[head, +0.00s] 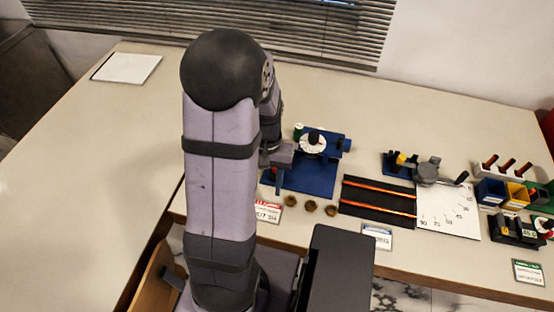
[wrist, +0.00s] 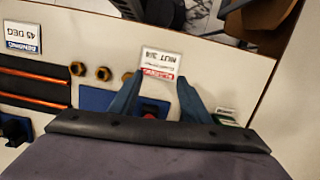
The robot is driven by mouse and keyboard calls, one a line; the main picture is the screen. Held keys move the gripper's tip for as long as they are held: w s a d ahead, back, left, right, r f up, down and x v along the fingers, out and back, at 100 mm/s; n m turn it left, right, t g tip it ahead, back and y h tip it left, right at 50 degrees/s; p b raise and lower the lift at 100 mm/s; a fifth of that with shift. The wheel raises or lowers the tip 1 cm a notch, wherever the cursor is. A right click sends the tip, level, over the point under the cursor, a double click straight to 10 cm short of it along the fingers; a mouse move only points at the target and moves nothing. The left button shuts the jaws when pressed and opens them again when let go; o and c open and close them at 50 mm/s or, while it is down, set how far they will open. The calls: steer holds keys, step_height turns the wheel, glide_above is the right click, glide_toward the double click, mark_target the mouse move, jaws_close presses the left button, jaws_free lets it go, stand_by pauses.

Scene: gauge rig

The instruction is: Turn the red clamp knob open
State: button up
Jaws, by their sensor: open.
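A red part (wrist: 150,110), which looks like the clamp knob, shows between my gripper's fingers in the wrist view, close to the palm and partly hidden. It sits by the blue base plate (wrist: 97,98). My gripper (head: 278,182) is at the plate's left edge, pointing down. In the wrist view its two blue fingers (wrist: 158,80) stand apart on either side of the red part. I cannot tell whether they touch it.
A white dial (head: 313,143) stands on the blue plate. Brass nuts (head: 311,206) and a red-and-white card (head: 268,212) lie in front. A black board with orange rails (head: 378,200), an angle plate (head: 448,212) and coloured bins (head: 490,192) stand right.

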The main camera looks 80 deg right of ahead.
mark_target(275, 169)
steer(key=d+r, duration=0.1)
steer(key=d, duration=0.2)
steer(key=d+r+m+h, duration=0.1)
steer(key=d, duration=0.3)
steer(key=d+r+h, duration=0.1)
steer(key=d, duration=0.3)
steer(key=shift+s+r+m, duration=0.2)
steer(key=shift+s+m, duration=0.05)
steer(key=shift+m, duration=0.05)
steer(key=shift+a, duration=0.15)
steer(key=shift+f+m, duration=0.1)
steer(key=shift+m, duration=0.3)
steer(key=shift+w+f+p, duration=0.15)
steer(key=shift+f+p, duration=0.7)
steer(key=shift+f, duration=2.65)
steer(key=c, duration=1)
